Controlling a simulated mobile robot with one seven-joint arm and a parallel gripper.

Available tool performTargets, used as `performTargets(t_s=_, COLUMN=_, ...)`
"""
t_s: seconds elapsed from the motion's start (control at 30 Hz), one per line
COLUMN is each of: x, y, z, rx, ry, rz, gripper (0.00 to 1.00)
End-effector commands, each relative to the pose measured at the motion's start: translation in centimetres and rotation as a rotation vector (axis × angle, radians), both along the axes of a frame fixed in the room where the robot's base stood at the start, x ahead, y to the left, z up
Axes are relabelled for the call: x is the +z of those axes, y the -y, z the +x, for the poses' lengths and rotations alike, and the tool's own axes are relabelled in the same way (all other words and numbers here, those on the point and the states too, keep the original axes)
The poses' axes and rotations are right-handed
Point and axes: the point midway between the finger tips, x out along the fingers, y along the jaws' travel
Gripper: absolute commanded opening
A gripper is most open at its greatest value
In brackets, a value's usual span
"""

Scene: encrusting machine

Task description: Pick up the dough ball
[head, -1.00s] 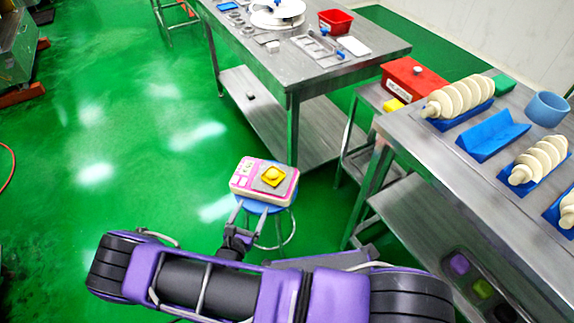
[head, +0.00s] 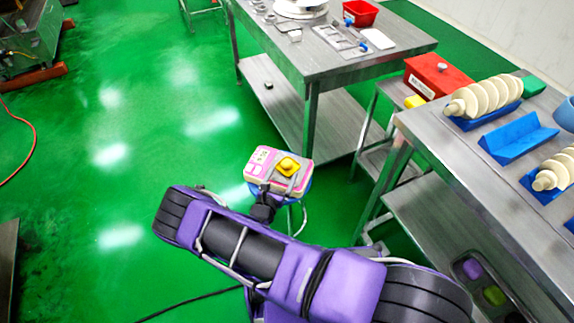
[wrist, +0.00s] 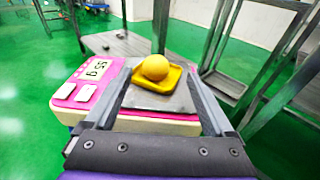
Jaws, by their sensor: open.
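The dough ball (wrist: 155,67) is a yellow ball resting in a small yellow dish (wrist: 172,82) in the wrist view. The dish sits on the grey plate of a pink and white scale (wrist: 86,91), whose display seems to read 55 g. In the head view the dough ball (head: 288,162) and scale (head: 262,161) stand on a blue stool (head: 306,187). My gripper (wrist: 162,50) is open, its two fingers spread to the left and right of the dish and ball, with nothing held. In the head view my arm hides part of the stool.
A steel table (head: 345,62) with metal parts and a red bin (head: 360,13) stands behind. On the right, a steel bench (head: 440,125) carries cream augers (head: 490,97) on blue holders. A red box (head: 437,76) sits between them. Green floor is open on the left.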

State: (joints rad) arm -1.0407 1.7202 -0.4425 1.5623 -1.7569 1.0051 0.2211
Motion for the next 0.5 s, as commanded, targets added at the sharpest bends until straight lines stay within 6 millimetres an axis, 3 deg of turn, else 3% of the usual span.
performTargets(t_s=0.3, x=-0.9, y=1.1, z=4.2, rx=-0.002, ry=0.001, rz=0.000, gripper=0.88)
performTargets(t_s=0.5, x=-0.8, y=1.2, z=4.6, rx=0.000, ry=0.001, rz=0.000, gripper=0.88)
